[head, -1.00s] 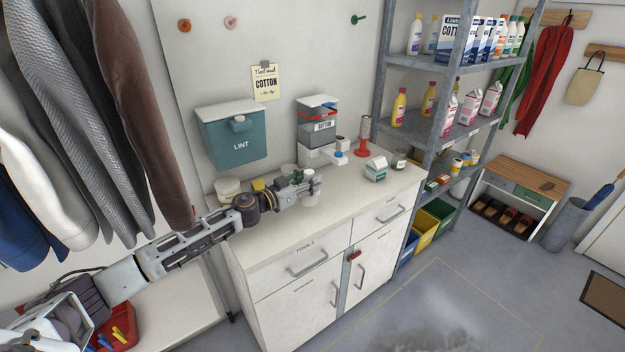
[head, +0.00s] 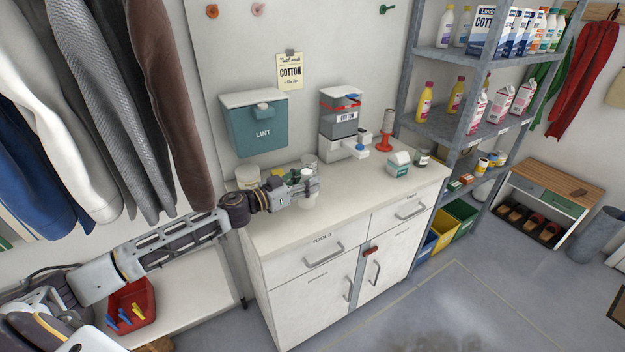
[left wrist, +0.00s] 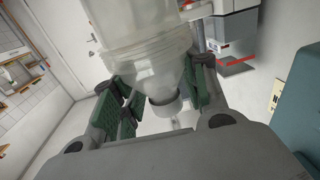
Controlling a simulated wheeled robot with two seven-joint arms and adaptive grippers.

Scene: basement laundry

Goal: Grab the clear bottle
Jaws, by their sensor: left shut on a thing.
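The clear bottle (left wrist: 148,62) fills the upper middle of the left wrist view, see-through and pale, with a narrow neck and a cap. My left gripper (left wrist: 165,92) is shut on it, with green-padded fingers on both sides of the neck end. In the head view my left gripper (head: 304,187) is over the white cabinet's top, and a pale part of the bottle (head: 309,202) shows just below the fingers. I cannot tell whether the bottle touches the counter. My right gripper is not in view.
The counter (head: 290,232) is bare in front. A glass jar (head: 309,162), a white tub (head: 248,176), the cotton dispenser (head: 340,125), a red-based stand (head: 385,142) and a small carton (head: 398,163) stand behind and to the right. The lint box (head: 255,125) hangs above.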

